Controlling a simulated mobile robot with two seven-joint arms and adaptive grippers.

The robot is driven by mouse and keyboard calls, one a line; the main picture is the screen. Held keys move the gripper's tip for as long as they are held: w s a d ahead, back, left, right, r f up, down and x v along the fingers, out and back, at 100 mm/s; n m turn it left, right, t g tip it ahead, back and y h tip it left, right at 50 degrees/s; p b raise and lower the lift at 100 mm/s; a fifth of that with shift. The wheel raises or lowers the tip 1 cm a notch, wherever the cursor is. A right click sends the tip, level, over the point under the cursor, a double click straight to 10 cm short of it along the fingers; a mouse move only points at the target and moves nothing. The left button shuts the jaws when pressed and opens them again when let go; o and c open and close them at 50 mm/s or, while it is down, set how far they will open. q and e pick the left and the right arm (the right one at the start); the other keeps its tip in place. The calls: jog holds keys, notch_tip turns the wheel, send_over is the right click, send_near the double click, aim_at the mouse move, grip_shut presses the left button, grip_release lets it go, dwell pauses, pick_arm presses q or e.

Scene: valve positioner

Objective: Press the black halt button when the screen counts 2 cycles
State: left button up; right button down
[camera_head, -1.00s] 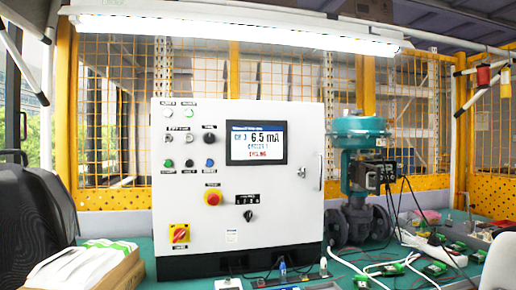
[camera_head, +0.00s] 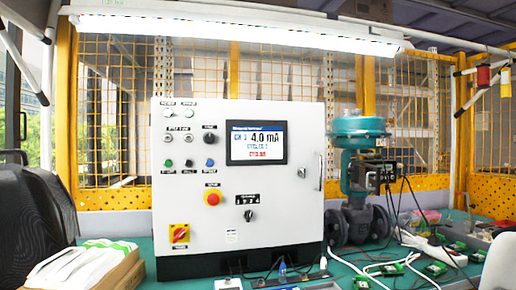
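The white control cabinet (camera_head: 270,205) stands on the green bench in the middle of the view. Its screen (camera_head: 256,142) reads 4.0 mA on CH 3. Below that is a blue cycles line, which appears to read 1, and a small red line that looks like CYCLING. The black halt button (camera_head: 189,162) sits on the panel left of the screen, between a green button (camera_head: 168,163) and a blue button (camera_head: 210,162). Nothing covers it.
A red round button (camera_head: 212,198) and a red-and-yellow switch (camera_head: 179,234) are lower on the panel. A teal valve (camera_head: 357,175) stands right of the cabinet, with cables and small green boards on the bench. An open cardboard box (camera_head: 115,272) is at front left.

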pick_arm(q)
jog(key=shift+c, duration=0.2)
grip_shut()
dwell(0.5)
jog(key=shift+w, duration=0.1)
dwell(0.7)
